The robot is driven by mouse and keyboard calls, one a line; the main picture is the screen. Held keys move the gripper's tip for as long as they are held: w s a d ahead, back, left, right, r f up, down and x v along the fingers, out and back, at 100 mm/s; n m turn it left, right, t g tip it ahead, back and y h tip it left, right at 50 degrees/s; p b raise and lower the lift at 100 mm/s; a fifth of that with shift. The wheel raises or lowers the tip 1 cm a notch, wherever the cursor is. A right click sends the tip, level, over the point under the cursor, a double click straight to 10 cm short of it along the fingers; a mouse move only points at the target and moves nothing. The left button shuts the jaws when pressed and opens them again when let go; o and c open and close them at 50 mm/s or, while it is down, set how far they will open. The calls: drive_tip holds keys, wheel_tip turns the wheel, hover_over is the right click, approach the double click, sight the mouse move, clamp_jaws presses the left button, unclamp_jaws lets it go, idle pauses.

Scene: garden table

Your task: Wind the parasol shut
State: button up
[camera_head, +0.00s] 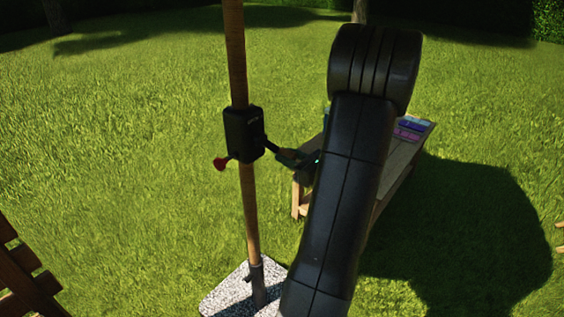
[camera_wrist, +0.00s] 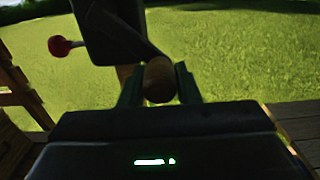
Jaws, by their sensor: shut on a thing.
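The wooden parasol pole (camera_head: 237,60) stands upright in the head view, with a black crank housing (camera_head: 244,134) fixed to it. The housing also shows at the top of the wrist view (camera_wrist: 108,30). A red knob (camera_head: 220,163) sticks out at its lower left. A dark crank arm runs from the housing to the right, to my gripper (camera_head: 291,157). In the wrist view, my gripper (camera_wrist: 159,82) is shut on the round wooden crank knob (camera_wrist: 159,78), one finger on each side. The canopy is out of view.
A speckled stone base (camera_head: 222,298) holds the pole's foot. A wooden table (camera_head: 396,186) with purple and blue items on it stands behind my arm, partly hidden. Slatted wooden furniture (camera_head: 25,275) is at the lower left. Open grass lies around, with a large shadow at right.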

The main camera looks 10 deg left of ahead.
drive_tip(key=shift+w+d+r+p, duration=0.2)
drive_tip(key=shift+w+r+p, duration=0.2)
drive_tip(key=shift+r, duration=0.2)
drive_tip(key=shift+w+d+r+p, duration=0.2)
drive_tip(key=shift+w+r+p, duration=0.1)
drive_tip(key=shift+r+p, duration=0.2)
drive_tip(key=shift+r, duration=0.1)
